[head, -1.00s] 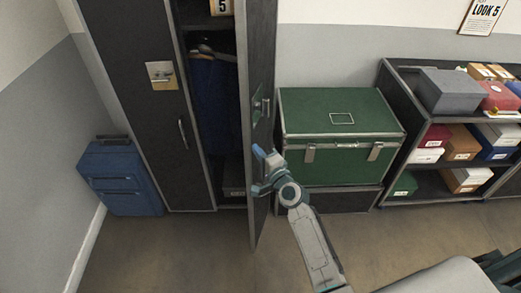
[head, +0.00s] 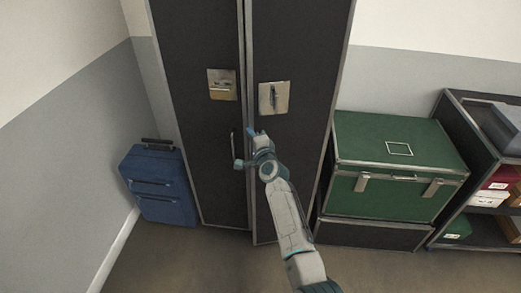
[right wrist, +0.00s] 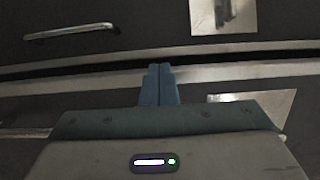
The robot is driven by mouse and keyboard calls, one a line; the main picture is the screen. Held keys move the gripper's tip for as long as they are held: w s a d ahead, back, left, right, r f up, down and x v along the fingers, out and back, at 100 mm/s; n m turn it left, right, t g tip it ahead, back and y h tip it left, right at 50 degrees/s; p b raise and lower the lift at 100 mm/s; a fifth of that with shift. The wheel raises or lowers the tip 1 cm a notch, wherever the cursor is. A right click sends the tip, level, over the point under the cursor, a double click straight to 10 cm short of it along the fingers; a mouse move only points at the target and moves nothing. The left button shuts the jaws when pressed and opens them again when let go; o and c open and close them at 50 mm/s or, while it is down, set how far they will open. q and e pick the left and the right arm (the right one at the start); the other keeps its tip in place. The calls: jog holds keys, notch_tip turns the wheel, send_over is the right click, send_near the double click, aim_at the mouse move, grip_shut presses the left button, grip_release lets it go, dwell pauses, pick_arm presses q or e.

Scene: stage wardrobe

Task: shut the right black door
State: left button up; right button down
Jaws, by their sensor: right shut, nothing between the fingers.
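The right black door (head: 291,60) of the tall wardrobe is almost flush with the left black door (head: 195,50). A narrow dark gap shows between their metal edges in the right wrist view, where the right door's edge (right wrist: 100,85) runs across the middle. My right gripper (head: 252,134) is shut and empty, at the right door's free edge, below its latch plate (head: 274,98). Its blue fingers (right wrist: 159,84) lie over that edge in the wrist view; I cannot tell whether they touch. The wardrobe's inside is hidden. My left gripper is not in view.
A blue suitcase (head: 160,187) stands left of the wardrobe by the wall. A green trunk (head: 390,150) stands close on the right, with a shelf (head: 455,110) of boxes beyond. The floor in front is clear.

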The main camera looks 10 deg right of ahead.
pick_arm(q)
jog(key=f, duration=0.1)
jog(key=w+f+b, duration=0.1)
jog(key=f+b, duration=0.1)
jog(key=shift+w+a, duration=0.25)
pick_arm(e)
jog(key=x, duration=0.4)
jog(key=d+x, duration=0.1)
jog(key=x, duration=0.1)
jog(key=shift+w+a, duration=0.15)
jog(key=shift+w, duration=0.25)
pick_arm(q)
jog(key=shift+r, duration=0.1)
pick_arm(e)
jog(key=shift+s, duration=0.1)
